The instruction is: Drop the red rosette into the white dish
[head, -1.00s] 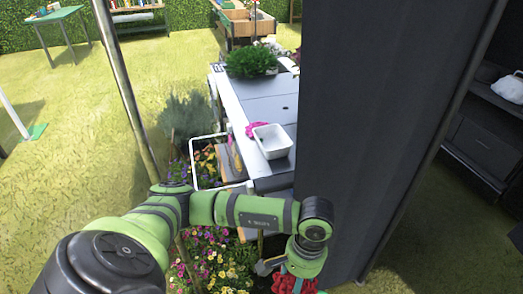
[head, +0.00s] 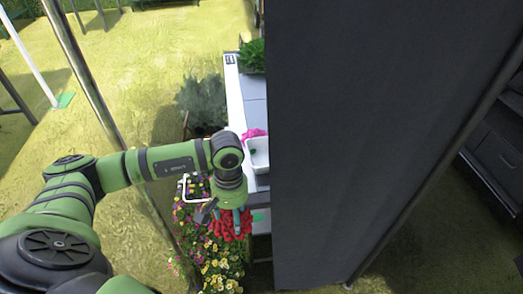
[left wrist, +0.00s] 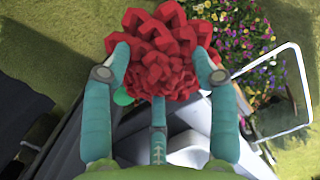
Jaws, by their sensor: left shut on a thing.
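My left gripper (head: 230,208) is shut on the red rosette (head: 222,226), a ruffled red flower head. It hangs below the wrist, just left of the table's near end. In the left wrist view the rosette (left wrist: 160,42) sits between the teal fingers of the gripper (left wrist: 163,65). The white dish (head: 260,150) stands on the table beyond the gripper, up and to the right of it in the head view. The dark panel hides the dish's right side. The rosette is apart from the dish. My right gripper is not in view.
A tall dark panel (head: 370,130) covers the table's right part. A magenta item (head: 254,133) lies beside the dish, and a green plant (head: 252,56) stands farther back. Colourful flowers (head: 218,268) and a white-rimmed frame (left wrist: 308,90) are below. A metal pole (head: 95,90) stands left.

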